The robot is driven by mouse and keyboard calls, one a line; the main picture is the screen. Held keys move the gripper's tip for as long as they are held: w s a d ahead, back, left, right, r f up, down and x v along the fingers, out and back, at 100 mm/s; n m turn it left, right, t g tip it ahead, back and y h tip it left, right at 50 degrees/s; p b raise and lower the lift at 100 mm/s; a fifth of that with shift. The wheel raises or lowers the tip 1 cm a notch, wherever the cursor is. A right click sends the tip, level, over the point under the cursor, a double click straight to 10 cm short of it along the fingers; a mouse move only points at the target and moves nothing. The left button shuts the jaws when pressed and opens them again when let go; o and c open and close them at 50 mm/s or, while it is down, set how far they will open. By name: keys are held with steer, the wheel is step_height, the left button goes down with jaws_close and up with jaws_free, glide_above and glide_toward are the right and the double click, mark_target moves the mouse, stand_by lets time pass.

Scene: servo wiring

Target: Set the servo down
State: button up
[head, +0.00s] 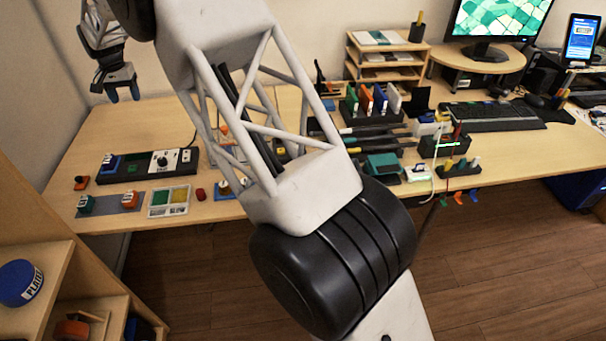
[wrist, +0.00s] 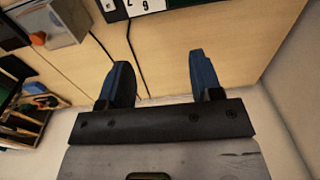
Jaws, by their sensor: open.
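My gripper (head: 123,94) is high at the upper left in the head view, above the far-left end of the table. In the wrist view its two blue fingers (wrist: 162,80) are apart with nothing between them. Several small servo-like blocks lie on the table's left part: a blue one (head: 109,162) on a black tester board (head: 147,165), a green one (head: 86,204) and an orange one (head: 130,200) on a grey-blue mat (head: 107,206). I cannot tell which is the task's servo. None touches my gripper.
A tray with green and yellow compartments (head: 169,199) stands right of the mat. My arm hides part of the table's middle. Racks, a paper shelf (head: 386,58), a monitor (head: 500,20) and a keyboard (head: 494,116) fill the right side. The table's far-left area looks bare.

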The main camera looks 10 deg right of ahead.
steer(key=s+d+r, duration=0.4)
steer(key=d+r, duration=0.1)
steer(key=d, duration=0.5)
steer(key=s+d+r, duration=0.5)
steer(key=d, duration=0.5)
steer(key=s+d+r, duration=0.4)
steer(key=d+r, duration=0.1)
steer(key=d, duration=0.5)
steer(key=s+d+r+t, duration=0.1)
steer(key=s+d+t, duration=0.1)
steer(key=s+d, duration=2.05)
steer(key=s+d+f, duration=0.3)
steer(key=s, duration=0.6)
steer(key=s+d+f, duration=0.2)
steer(key=s+f, duration=0.1)
steer(key=s, duration=0.7)
steer(key=shift+s+d+f, duration=0.3)
steer(key=shift+d+f, duration=0.1)
